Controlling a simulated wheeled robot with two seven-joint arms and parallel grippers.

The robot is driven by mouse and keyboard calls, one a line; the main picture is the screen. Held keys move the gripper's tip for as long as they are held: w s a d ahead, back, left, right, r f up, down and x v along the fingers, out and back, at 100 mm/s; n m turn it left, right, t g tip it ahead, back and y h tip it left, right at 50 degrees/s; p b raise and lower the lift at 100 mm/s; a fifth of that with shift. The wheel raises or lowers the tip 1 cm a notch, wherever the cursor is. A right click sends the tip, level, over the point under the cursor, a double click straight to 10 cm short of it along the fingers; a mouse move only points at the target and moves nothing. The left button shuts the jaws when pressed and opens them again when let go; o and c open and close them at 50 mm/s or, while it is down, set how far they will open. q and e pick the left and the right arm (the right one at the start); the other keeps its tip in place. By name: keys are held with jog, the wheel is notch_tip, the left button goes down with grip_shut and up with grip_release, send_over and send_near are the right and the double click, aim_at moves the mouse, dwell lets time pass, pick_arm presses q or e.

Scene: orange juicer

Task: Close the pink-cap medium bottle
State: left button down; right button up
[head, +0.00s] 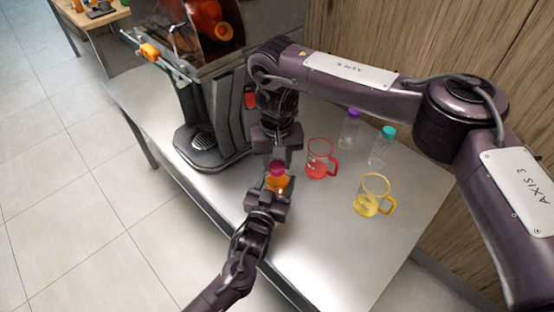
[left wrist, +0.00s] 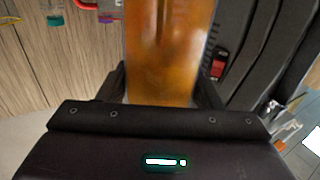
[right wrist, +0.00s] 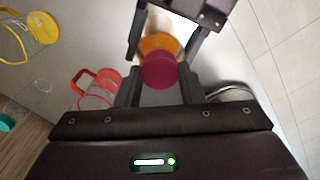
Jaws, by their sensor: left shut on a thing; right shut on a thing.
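The medium bottle (head: 279,184) holds orange juice and stands upright in my left gripper (head: 270,193), which is shut on its body. The bottle also fills the middle of the left wrist view (left wrist: 168,55). The pink cap (head: 277,167) is at the top of the bottle; whether it is seated on the mouth cannot be told. My right gripper (head: 277,158) comes down from above and is shut on the cap. In the right wrist view the pink cap (right wrist: 160,71) lies between the fingertips, with the orange bottle (right wrist: 160,43) behind it.
A juicer (head: 205,100) stands at the left of the table (head: 310,240). A red mug (head: 320,158) and a yellow mug (head: 371,195) stand to the right of my grippers. Behind them are a purple-capped bottle (head: 349,130) and a teal-capped bottle (head: 382,148). The table's front right is clear.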

jog(key=m, duration=0.4)
jog(key=shift+m, duration=0.4)
jog(key=o, duration=1)
jog(key=shift+c, duration=0.2)
jog(key=shift+r, duration=2.25)
jog(key=shift+c, duration=0.5)
